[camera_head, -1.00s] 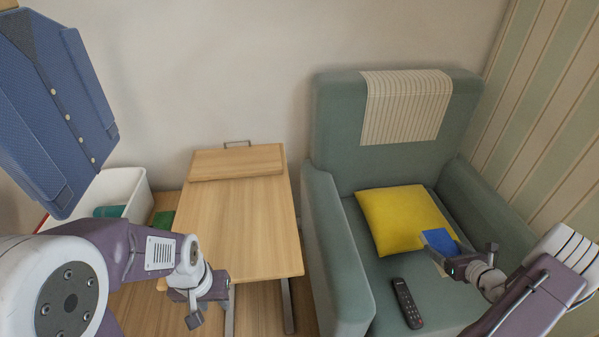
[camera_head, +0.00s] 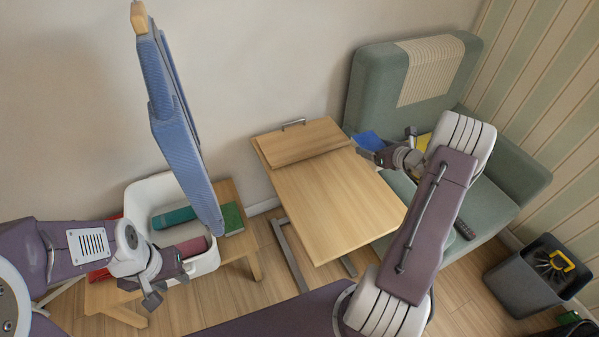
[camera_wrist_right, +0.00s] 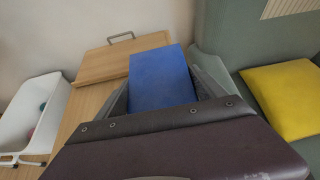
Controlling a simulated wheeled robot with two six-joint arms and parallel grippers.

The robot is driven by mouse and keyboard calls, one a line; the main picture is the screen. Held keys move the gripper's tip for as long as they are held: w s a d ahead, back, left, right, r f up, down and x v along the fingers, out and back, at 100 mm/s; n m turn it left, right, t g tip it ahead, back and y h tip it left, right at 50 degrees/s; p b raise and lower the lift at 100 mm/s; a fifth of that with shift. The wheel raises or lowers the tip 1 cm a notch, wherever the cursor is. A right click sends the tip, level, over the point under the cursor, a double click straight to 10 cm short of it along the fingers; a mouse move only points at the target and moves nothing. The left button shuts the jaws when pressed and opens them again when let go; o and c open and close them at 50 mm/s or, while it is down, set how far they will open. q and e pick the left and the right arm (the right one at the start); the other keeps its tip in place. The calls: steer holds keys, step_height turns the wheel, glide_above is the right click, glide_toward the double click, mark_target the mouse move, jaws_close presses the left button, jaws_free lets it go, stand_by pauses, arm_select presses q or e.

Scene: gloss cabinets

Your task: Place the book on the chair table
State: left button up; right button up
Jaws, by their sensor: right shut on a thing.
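The blue book (camera_head: 368,141) is held in my right gripper (camera_head: 378,152), near the back right edge of the chair table. The book also shows in the right wrist view (camera_wrist_right: 160,78), upright between the fingers. The chair table (camera_head: 335,205) is a light wood top on metal legs, with a raised board (camera_head: 300,143) and a handle at its back. The board also shows in the right wrist view (camera_wrist_right: 110,64). Nothing lies on the table top. I cannot tell how high the book is above it. My left gripper (camera_head: 168,283) looks open and empty in front of a white bin.
The green armchair (camera_head: 370,90) with a yellow cushion (camera_wrist_right: 285,95) and dark remote (camera_head: 465,229) stands right of the table. A dark waste bin (camera_head: 520,285) is at right.

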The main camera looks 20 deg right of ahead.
steer(key=shift+a+f, duration=0.1)
steer(key=shift+f, duration=0.25)
steer(key=b, duration=0.1)
glide_above(339, 182)
steer(key=f, duration=0.6)
steer(key=shift+d, duration=0.25)
steer(key=shift+a+f, duration=0.3)
step_height(339, 182, down, 3)
steer(key=shift+f, duration=0.5)
steer(key=shift+f+b, duration=0.15)
steer(key=shift+b, duration=0.3)
steer(key=o, duration=1.6)
steer(key=shift+c, duration=0.2)
